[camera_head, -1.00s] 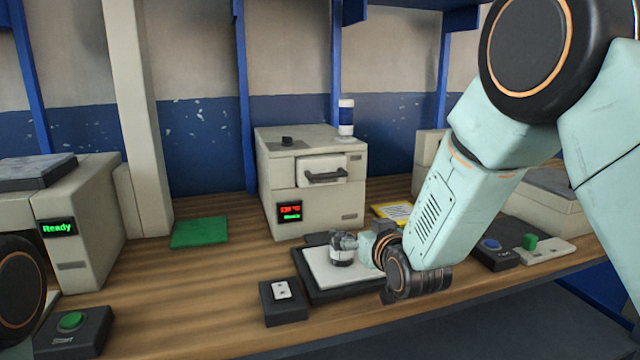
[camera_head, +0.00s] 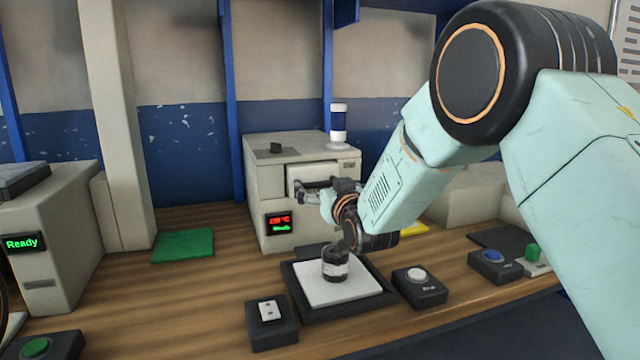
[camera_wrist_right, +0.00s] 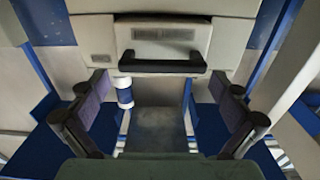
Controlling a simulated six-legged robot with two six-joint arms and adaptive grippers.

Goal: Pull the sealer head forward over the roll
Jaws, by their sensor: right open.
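The sealer head (camera_head: 312,174) is a pale block in the front of a beige machine. Its black handle (camera_wrist_right: 162,63) shows in the right wrist view; in the head view my gripper largely covers it. My right gripper (camera_head: 322,192) is open in front of the head. In the right wrist view its fingers (camera_wrist_right: 162,90) stand wide apart, one on each side of the handle, with nothing between them. A small dark roll-like piece with a white band (camera_head: 335,264) stands on a white plate in a black tray (camera_head: 376,305), below my right wrist. My left gripper is out of view.
A white-button box (camera_head: 419,287) and a switch box (camera_head: 271,323) flank the tray. A green mat (camera_head: 183,245) lies at left. A blue-and-white beacon (camera_head: 339,126) stands on the machine.

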